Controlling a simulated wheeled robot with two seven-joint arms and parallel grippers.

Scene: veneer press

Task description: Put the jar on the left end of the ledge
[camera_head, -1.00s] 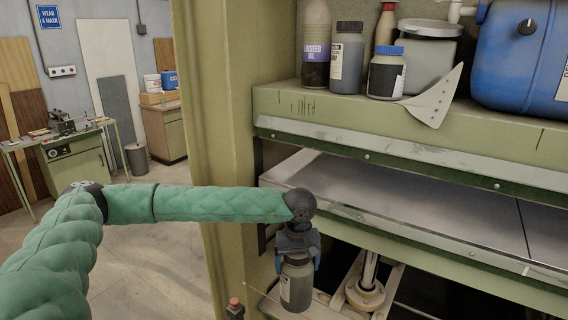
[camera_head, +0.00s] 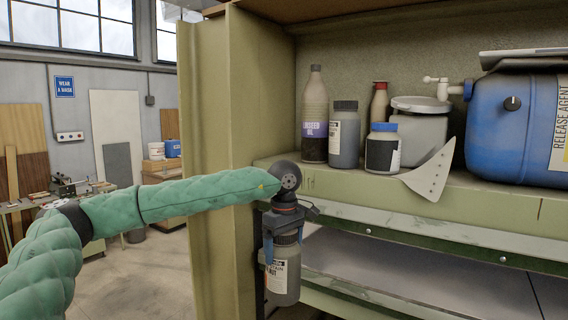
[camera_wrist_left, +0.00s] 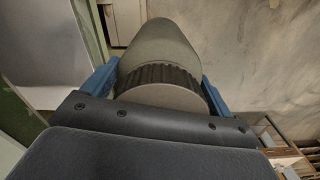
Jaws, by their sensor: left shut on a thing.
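My left gripper (camera_head: 285,240) is shut on a grey jar (camera_head: 283,278) with a dark lid and a white label, gripping it near the top from above. The jar hangs upright in front of the press, below the level of the ledge. In the left wrist view the jar's ribbed lid (camera_wrist_left: 165,84) sits between the blue fingers (camera_wrist_left: 155,80). The ledge (camera_head: 470,208) is the green shelf at right; its left end, beside the press's upright, is partly hidden behind my left wrist. My right gripper is not in view.
On the ledge stand a linseed oil bottle (camera_head: 315,118), a grey jar with a dark cap (camera_head: 345,140), a blue-capped jar (camera_head: 382,152), a grey tub (camera_head: 421,132) and a blue canister (camera_head: 515,125). A white curved piece (camera_head: 432,174) overhangs the front edge. The green upright (camera_head: 228,150) is close left.

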